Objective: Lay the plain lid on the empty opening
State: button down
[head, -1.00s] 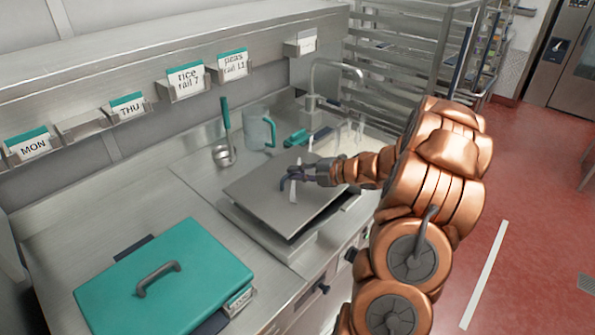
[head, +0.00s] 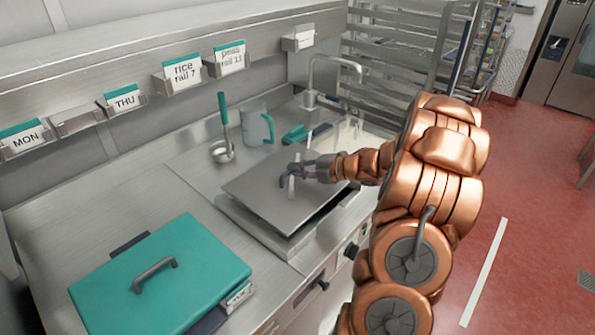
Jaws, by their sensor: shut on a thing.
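The plain lid (head: 262,205) is a flat grey metal plate in the middle of the head view. My gripper (head: 291,180) is shut on it near the lid's centre, around what looks like its handle. The lid is slightly tilted over a square metal rim (head: 262,232) set on the counter. A dark gap shows under the lid's right front edge. The opening itself is hidden beneath the lid, so I cannot tell whether the far edges touch.
A teal lid with a grey handle (head: 205,262) lies on the counter at front left. A ladle (head: 222,150), a teal-grey jug (head: 257,125) and a teal object (head: 296,133) stand behind. A tap (head: 312,85) rises at the back. Card holders line the shelf.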

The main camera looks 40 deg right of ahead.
aim_at(319, 186)
jog(key=shift+f+b, duration=0.25)
jog(key=shift+b, duration=0.05)
dwell(0.4)
jog(key=shift+f+b, duration=0.35)
jog(key=shift+f+b, duration=0.85)
jog(key=shift+b, duration=0.15)
dwell(0.5)
jog(key=c, duration=1.1)
grip_release()
jog(key=o, duration=0.5)
jog(key=shift+c, duration=0.2)
jog(key=shift+v, duration=3.55)
